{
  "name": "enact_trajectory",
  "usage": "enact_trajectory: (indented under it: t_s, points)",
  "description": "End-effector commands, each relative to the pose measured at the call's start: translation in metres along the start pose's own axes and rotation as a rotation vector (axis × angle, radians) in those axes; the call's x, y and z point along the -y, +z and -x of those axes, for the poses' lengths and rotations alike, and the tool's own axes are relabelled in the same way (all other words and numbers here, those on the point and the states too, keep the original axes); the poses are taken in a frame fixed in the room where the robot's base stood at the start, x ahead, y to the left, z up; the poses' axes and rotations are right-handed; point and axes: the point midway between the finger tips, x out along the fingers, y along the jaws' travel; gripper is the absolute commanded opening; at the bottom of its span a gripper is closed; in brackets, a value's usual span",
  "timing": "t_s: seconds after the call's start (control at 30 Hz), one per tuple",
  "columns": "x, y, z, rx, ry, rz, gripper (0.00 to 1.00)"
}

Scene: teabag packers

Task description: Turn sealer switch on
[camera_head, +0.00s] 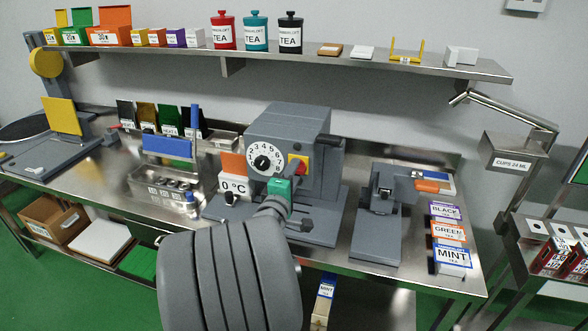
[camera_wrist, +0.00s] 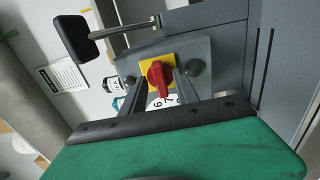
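The sealer (camera_head: 291,134) is a grey box-shaped machine in the middle of the steel table. Its switch is a red knob on a yellow plate (camera_head: 297,163), right of the white numbered dial (camera_head: 264,159). In the wrist view the red switch knob (camera_wrist: 159,78) stands upright in the picture, slightly tilted. My gripper (camera_wrist: 160,82) is open, its two grey fingers on either side of the knob in the picture. I cannot tell whether they touch it. In the head view my gripper (camera_head: 287,182) is just below the switch, with its green part partly covering the sealer front.
A black lever handle (camera_wrist: 75,38) sticks out from the sealer. A shelf (camera_head: 400,65) runs above.

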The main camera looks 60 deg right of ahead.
Motion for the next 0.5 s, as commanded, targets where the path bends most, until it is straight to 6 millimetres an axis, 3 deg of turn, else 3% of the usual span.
enact_trajectory:
  t_s: [0.27, 0.5]
  points:
    - [0.0006, -0.0002, -0.0043, -0.001, 0.000, -0.001, 0.36]
    - [0.0006, -0.0002, -0.0041, -0.001, -0.001, -0.002, 0.18]
